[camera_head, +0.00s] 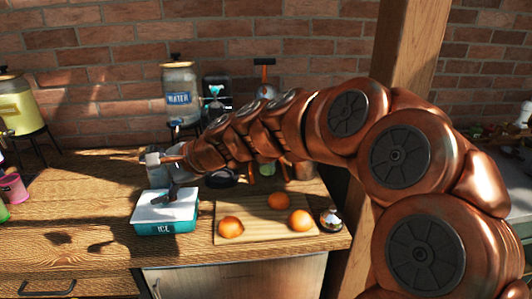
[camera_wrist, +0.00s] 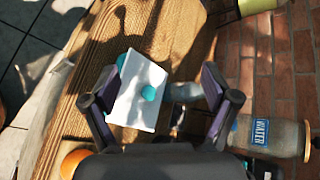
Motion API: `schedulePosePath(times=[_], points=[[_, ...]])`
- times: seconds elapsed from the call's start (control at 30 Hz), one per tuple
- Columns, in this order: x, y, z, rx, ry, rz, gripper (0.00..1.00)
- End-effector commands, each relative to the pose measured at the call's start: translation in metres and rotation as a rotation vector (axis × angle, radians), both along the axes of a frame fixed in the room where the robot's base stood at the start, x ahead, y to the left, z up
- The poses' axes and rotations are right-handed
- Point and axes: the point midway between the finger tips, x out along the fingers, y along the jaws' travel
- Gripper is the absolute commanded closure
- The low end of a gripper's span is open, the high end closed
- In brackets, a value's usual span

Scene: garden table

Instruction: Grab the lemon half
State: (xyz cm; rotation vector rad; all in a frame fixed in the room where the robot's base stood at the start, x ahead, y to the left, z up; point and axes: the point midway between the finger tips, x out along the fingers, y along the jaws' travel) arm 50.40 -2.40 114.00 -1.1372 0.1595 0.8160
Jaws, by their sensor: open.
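I cannot make out a lemon half in either view. My gripper (camera_wrist: 160,98) is open and empty, its two dark fingers spread apart in the wrist view. Below and between them is the teal ice box with a white lid (camera_wrist: 135,112) and a round teal knob (camera_wrist: 149,93). In the head view, my gripper (camera_head: 163,174) hangs above this ice box (camera_head: 152,229), and my arm hides part of the table behind it. Three whole orange fruits (camera_head: 231,227) lie on the wooden cutting board (camera_head: 257,234), right of the ice box.
A water dispenser (camera_head: 179,97) stands at the back and shows in the wrist view (camera_wrist: 268,133). A yellow drink dispenser (camera_head: 17,110) is at the far left, with a pink cup (camera_head: 12,187) nearby. A shiny metal object (camera_head: 331,218) sits right of the board. The table's left middle is clear.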

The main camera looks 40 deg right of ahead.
Motion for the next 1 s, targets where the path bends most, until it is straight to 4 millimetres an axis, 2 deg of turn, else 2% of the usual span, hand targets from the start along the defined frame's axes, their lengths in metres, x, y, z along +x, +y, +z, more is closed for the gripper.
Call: schedulePosePath(times=[0.03, 0.07, 0.1, 0.17, 0.2, 0.3, 0.4, 0.5, 0.6, 0.73, 1.0], points=[[0.02, -0.041, -0.012, 0.122, -0.017, -0.146, 0.13], [0.03, -0.067, -0.01, 0.198, -0.027, -0.234, 0.13], [0.04, -0.104, -0.009, 0.3, -0.043, -0.351, 0.13], [0.048, -0.163, -0.01, 0.452, -0.068, -0.522, 0.13], [0.049, -0.2, -0.014, 0.551, -0.08, -0.621, 0.13], [0.039, -0.282, -0.025, 0.759, -0.115, -0.833, 0.13], [0.024, -0.342, -0.038, 0.915, -0.145, -0.982, 0.13], [0.011, -0.379, -0.049, 1.018, -0.162, -1.072, 0.13], [0.003, -0.397, -0.054, 1.072, -0.172, -1.118, 0.13], [0.006, -0.404, -0.055, 1.089, -0.175, -1.133, 0.13], [0.026, -0.408, -0.057, 1.085, -0.177, -1.131, 0.13]])
